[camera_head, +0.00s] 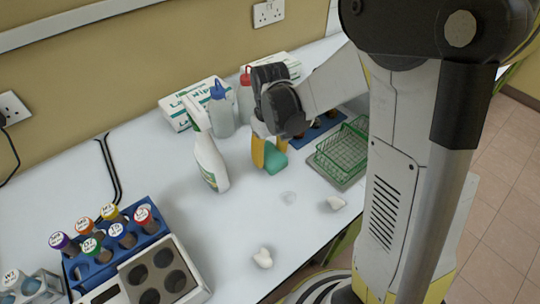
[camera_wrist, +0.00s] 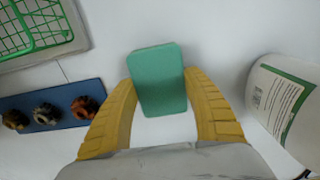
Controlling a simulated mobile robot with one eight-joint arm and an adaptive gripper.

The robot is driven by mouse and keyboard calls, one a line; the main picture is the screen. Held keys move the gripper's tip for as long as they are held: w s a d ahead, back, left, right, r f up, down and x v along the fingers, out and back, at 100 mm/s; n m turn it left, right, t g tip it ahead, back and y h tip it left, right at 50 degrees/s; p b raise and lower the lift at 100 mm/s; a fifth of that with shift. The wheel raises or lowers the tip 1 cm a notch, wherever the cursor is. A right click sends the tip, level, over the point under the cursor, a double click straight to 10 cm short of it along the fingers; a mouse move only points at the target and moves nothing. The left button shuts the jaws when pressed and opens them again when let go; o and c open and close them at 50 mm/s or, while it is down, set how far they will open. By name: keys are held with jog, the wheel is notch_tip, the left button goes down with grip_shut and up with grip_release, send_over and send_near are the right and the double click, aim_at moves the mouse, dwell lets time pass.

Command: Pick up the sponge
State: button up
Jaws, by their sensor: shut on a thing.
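The sponge (camera_wrist: 157,78) is a green block with rounded corners. In the wrist view it sits between the two yellow fingers of my gripper (camera_wrist: 160,100), which are shut on it. In the head view the sponge (camera_head: 275,160) shows beside the yellow fingers of my gripper (camera_head: 266,153), near the middle of the bench. The gripper points down there. Part of the sponge is hidden by the fingers, and I cannot tell whether it touches the bench.
A white spray bottle (camera_head: 209,160) stands close left of my gripper. Wash bottles (camera_head: 221,112) and wipe boxes (camera_head: 190,103) are behind. A green wire basket (camera_head: 343,150) and a blue rack (camera_head: 318,129) are at right. A blue tube rack (camera_head: 118,250) is front left.

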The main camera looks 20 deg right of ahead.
aim_at(270, 154)
notch_tip(270, 154, up, 5)
jog(key=shift+f+p, duration=0.2)
jog(key=shift+p, duration=1)
jog(key=s+d+r+p, duration=0.3)
jog(key=s+d+r, duration=0.2)
jog(key=d, duration=0.5)
jog(key=shift+s+d+r+p, duration=0.2)
jog(key=shift+r+p, duration=0.15)
jog(key=shift+r, duration=0.3)
